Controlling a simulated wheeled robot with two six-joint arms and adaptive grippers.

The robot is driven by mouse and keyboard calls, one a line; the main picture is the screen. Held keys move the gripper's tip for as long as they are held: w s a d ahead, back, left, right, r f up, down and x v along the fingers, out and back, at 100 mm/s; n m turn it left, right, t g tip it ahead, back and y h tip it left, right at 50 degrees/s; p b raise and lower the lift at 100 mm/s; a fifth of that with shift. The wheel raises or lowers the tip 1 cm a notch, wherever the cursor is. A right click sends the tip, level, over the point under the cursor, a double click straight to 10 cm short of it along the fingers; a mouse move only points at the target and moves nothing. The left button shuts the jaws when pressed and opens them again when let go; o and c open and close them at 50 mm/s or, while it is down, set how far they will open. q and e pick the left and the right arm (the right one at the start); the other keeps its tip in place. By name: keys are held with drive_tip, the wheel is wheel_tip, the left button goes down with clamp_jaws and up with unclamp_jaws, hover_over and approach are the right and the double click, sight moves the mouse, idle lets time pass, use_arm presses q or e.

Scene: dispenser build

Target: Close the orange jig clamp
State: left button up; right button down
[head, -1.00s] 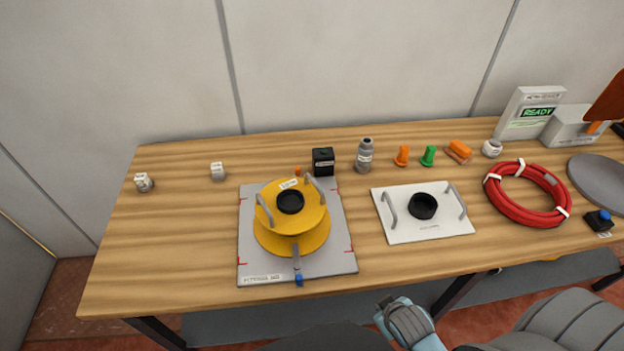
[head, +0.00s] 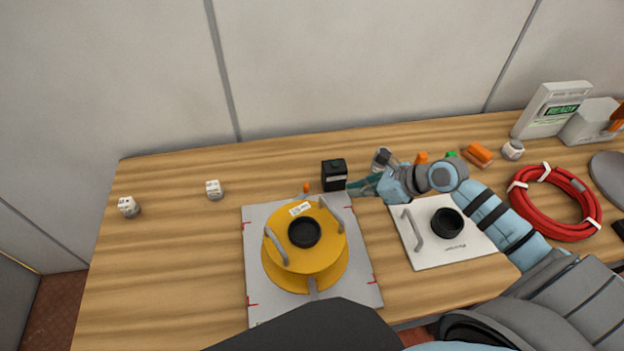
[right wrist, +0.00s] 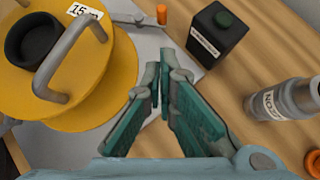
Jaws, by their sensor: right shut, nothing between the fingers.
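The orange jig clamp (head: 306,188) is a small orange-tipped part at the back edge of the grey fixture plate (head: 359,285). In the right wrist view its orange tip (right wrist: 162,14) stands beside a thin grey bar on the plate. A yellow drum (head: 279,252) with two grey handles sits on the plate. My right gripper (head: 356,187) is shut and empty, right of the clamp and close to the black box. In the right wrist view its fingertips (right wrist: 160,68) point toward the clamp, apart from it. My left gripper is out of view.
The black box (head: 334,176) stands close beyond the right gripper. A grey bottle (right wrist: 285,99) is to its right in the wrist view. A white plate (head: 430,257) lies under my right forearm, with a red hose coil (head: 516,207) farther right. The table's left side is mostly clear.

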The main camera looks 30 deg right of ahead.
sight(294, 200)
drive_tip(key=f, duration=0.1)
drive_tip(key=a+f, duration=0.1)
drive_tip(key=shift+w+f, duration=0.3)
drive_tip(key=shift+w, duration=0.1)
drive_tip(key=b+x, duration=0.1)
drive_tip(key=x, duration=0.4)
drive_tip(key=shift+s+f, duration=0.1)
drive_tip(key=shift+f, duration=0.1)
drive_tip(key=w+a, duration=0.1)
drive_tip(key=w, duration=0.1)
drive_tip(key=w+a, duration=0.1)
drive_tip(key=shift+w+a+f, duration=0.3)
drive_tip(key=shift+w+a, duration=0.05)
drive_tip(key=shift+w, duration=0.05)
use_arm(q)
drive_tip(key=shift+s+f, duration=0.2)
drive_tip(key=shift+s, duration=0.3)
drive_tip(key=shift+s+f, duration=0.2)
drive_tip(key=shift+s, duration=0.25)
